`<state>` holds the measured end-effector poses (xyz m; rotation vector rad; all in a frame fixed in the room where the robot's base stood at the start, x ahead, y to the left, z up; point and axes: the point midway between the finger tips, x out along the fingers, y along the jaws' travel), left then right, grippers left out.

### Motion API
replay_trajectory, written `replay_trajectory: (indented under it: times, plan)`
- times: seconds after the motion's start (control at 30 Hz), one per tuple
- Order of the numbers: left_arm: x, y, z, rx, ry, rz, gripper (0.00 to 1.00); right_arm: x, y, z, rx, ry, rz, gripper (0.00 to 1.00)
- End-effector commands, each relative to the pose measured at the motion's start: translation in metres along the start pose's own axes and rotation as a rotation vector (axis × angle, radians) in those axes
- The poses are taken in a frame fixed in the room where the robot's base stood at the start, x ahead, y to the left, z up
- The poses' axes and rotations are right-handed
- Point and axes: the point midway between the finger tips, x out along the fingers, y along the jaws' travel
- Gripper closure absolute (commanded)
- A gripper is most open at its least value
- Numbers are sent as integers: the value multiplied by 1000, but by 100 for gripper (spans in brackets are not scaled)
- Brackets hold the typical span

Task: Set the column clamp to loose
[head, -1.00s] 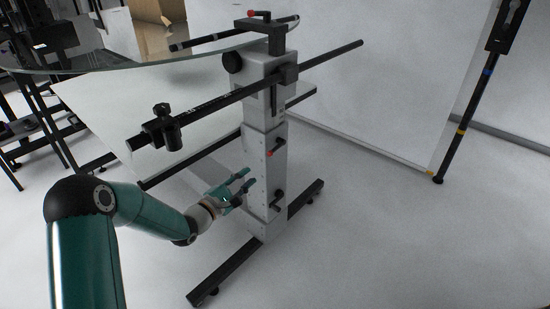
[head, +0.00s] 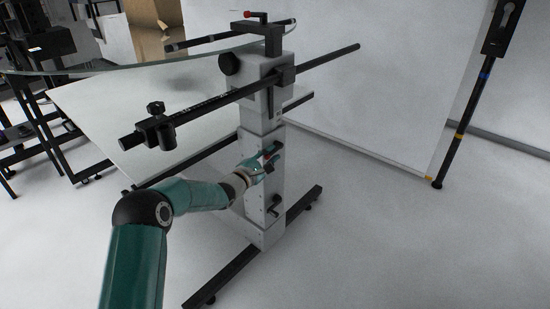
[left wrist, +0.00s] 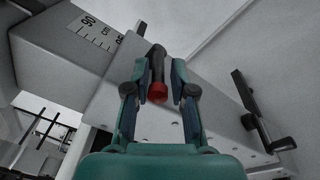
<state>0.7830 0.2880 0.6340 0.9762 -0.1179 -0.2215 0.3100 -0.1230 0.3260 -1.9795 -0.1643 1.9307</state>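The grey column (head: 262,112) stands upright on a black base. A clamp lever (head: 273,157) with a red end sits on its side. In the left wrist view this lever is a black handle with a red tip (left wrist: 157,92), pointing towards the camera. My left gripper (head: 268,158) is at the lever; in the left wrist view its open fingers (left wrist: 158,70) lie one on each side of the handle. I cannot tell whether a finger touches it. A second, lower lever (head: 274,206) is on the column, below the gripper. My right gripper is not in view.
A black horizontal bar (head: 322,59) with a clamp block (head: 157,131) crosses above my left arm. A glass turntable top (head: 120,66) is at the upper left. Black base feet (head: 232,268) spread on the floor.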

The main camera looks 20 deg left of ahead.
Motion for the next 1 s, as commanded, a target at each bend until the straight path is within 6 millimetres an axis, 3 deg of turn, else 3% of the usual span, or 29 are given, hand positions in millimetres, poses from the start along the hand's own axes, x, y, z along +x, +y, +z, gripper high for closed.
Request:
replay_trajectory:
  times: [0.37, 0.53, 0.8, 0.83, 1.0]
  plan:
    - [4, 0, 0, 0, 1, -1, 76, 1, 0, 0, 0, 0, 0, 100]
    - [4, 0, 0, 0, 1, 0, 100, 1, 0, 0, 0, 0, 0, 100]
    - [4, -1, 0, 0, 1, -2, 100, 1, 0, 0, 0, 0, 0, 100]
    - [9, -11, 14, -2, -3, -6, 100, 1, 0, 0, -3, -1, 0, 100]
    - [6, -8, 3, -1, -11, 3, 100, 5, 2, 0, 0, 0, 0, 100]
